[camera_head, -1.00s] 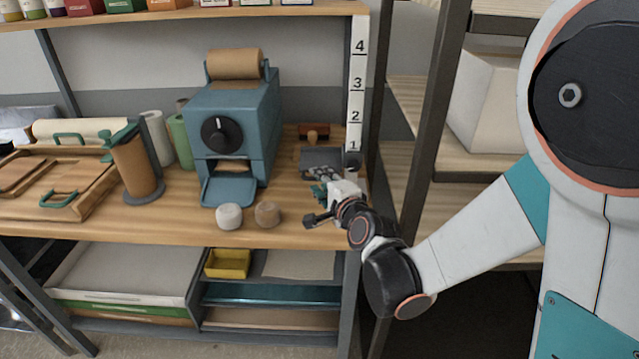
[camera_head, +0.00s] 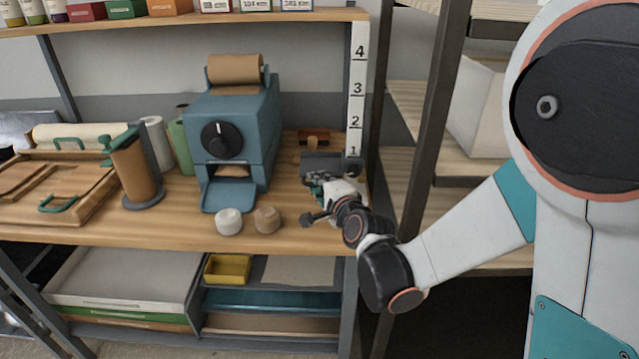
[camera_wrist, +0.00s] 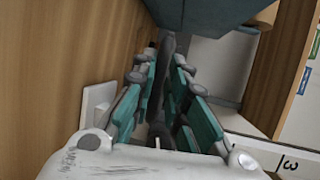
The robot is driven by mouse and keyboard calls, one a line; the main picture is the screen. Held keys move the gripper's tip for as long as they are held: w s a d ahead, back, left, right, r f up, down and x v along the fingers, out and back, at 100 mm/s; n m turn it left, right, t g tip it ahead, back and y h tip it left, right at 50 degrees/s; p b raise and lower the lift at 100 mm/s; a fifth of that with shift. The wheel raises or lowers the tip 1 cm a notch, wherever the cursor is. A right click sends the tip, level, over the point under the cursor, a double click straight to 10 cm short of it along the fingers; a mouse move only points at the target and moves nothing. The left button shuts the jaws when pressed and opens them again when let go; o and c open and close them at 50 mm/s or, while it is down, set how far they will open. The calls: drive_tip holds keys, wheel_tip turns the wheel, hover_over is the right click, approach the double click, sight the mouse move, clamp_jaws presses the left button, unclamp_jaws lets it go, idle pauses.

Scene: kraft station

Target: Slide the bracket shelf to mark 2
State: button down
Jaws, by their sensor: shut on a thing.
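The bracket shelf (camera_head: 328,163) is a small dark grey plate at the right end of the workbench. It sits close to the marked strip (camera_head: 358,75), just below mark 1; mark 2 (camera_head: 354,121) is above it. My gripper (camera_head: 320,182) is at the shelf's front edge. In the wrist view its teal fingers (camera_wrist: 172,95) close around a dark grey piece of the shelf, mostly hidden between them.
The blue dispenser (camera_head: 232,140) with a brown roll stands left of the shelf. A white knob (camera_head: 229,221) and a brown knob (camera_head: 267,219) lie at the bench front. A stamp (camera_head: 313,138) sits behind the shelf. A dark rack post (camera_head: 432,130) stands to the right.

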wheel_tip(320, 180, up, 8)
drive_tip(key=p, duration=0.5)
drive_tip(key=shift+f, duration=0.2)
drive_tip(key=c, duration=1.7)
unclamp_jaws()
drive_tip(key=shift+s, duration=0.1)
drive_tip(key=shift+s, duration=0.1)
